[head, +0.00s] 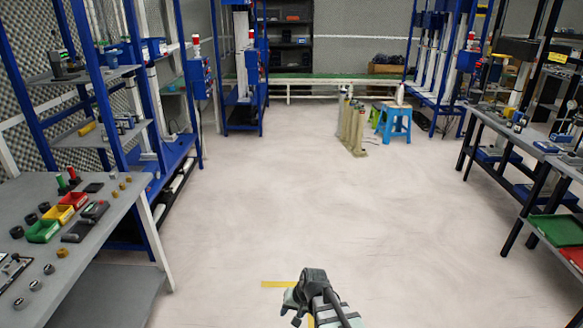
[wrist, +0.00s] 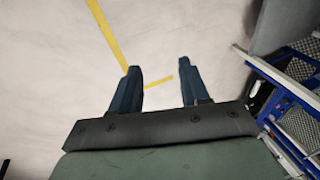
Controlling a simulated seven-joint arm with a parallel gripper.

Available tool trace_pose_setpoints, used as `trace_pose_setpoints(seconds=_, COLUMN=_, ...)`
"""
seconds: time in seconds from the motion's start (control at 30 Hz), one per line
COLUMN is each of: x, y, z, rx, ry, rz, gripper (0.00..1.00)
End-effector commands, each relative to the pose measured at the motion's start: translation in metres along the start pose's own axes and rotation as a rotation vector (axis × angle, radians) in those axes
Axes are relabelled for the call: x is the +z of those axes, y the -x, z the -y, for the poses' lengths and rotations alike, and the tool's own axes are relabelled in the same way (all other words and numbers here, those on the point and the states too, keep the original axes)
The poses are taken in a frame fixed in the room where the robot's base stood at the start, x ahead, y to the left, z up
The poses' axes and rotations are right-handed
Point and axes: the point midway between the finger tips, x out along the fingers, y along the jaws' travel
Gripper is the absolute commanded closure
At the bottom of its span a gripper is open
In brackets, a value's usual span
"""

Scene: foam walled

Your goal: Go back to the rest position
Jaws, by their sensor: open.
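My gripper (wrist: 157,86) shows in the wrist view with its two dark fingers apart and nothing between them. Beyond the fingers is the pale floor with yellow tape lines. In the head view my gripper (head: 291,314) is at the bottom middle, over open floor, to the right of the grey workbench. Its fingers are small there and partly hidden by the wrist.
A grey workbench (head: 140,190) with coloured bins and small parts stands at the left, below blue-framed shelves (head: 85,78). Benches (head: 540,150) line the right side. A blue stool (head: 394,122) stands farther back. The middle floor (head: 290,210) is clear.

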Motion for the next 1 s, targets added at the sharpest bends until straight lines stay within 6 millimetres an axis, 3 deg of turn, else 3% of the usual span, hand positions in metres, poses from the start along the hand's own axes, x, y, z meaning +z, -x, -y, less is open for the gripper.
trace_pose_setpoints(seconds=0.03, x=0.005, y=0.006, z=-0.027, rx=0.042, ry=0.005, rz=0.010, gripper=0.55)
trace_pose_setpoints(seconds=0.2, x=0.017, y=0.019, z=-0.091, rx=0.161, ry=0.033, rz=0.053, gripper=0.55)
trace_pose_setpoints(seconds=0.5, x=0.041, y=0.041, z=-0.171, rx=0.304, ry=0.055, rz=0.127, gripper=0.55)
trace_pose_setpoints(seconds=0.77, x=0.075, y=0.009, z=-0.181, rx=0.305, ry=0.046, rz=0.204, gripper=0.55)
trace_pose_setpoints(seconds=1.0, x=0.124, y=-0.025, z=-0.195, rx=0.306, ry=0.030, rz=0.301, gripper=0.55)
